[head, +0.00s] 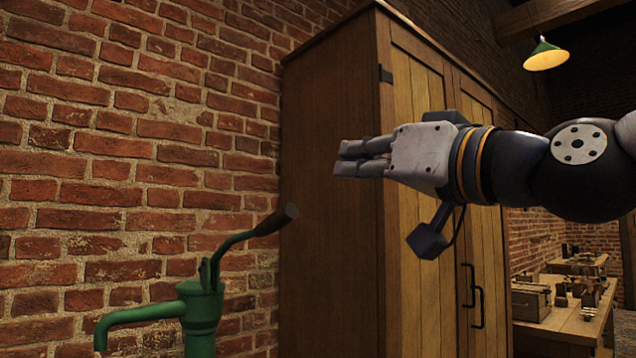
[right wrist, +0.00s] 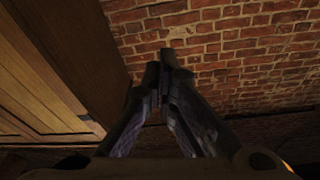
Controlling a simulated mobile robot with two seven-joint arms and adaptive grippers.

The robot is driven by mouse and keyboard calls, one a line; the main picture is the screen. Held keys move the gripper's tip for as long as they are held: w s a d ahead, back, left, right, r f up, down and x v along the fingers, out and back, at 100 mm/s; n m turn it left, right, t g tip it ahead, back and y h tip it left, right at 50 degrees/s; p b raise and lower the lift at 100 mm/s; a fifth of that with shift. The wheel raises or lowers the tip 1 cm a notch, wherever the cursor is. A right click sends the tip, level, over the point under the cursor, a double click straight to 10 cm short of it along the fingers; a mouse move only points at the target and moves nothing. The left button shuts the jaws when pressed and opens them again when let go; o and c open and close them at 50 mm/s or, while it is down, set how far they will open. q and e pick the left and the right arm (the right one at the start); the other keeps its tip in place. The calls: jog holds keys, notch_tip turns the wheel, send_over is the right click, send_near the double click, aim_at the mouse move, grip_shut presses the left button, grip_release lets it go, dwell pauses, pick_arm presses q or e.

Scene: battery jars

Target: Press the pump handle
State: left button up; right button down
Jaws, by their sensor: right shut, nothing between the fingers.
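A green hand pump (head: 202,308) stands at the lower left of the head view, in front of the brick wall, with its spout pointing left. Its pump handle (head: 276,220) slants up to the right and ends in a dark grip. My right gripper (head: 340,160) reaches in from the right, above and to the right of the handle grip, apart from it. Its fingers are shut, point left and hold nothing. They also show shut in the right wrist view (right wrist: 167,60), where the pump is not visible. My left gripper is not in view.
A tall wooden cabinet (head: 330,200) stands behind my right gripper, right of the pump. The brick wall (head: 130,150) fills the left side. A workbench (head: 560,322) with boxes and small items is at the lower right. A green lamp (head: 545,55) hangs above.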

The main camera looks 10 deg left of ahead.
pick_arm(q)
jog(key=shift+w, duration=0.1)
pick_arm(e)
jog(key=w+a+f, duration=0.2)
jog(key=w+a, duration=0.3)
jog(key=a, duration=0.2)
jog(key=shift+w, duration=0.25)
jog(key=shift+f, duration=0.1)
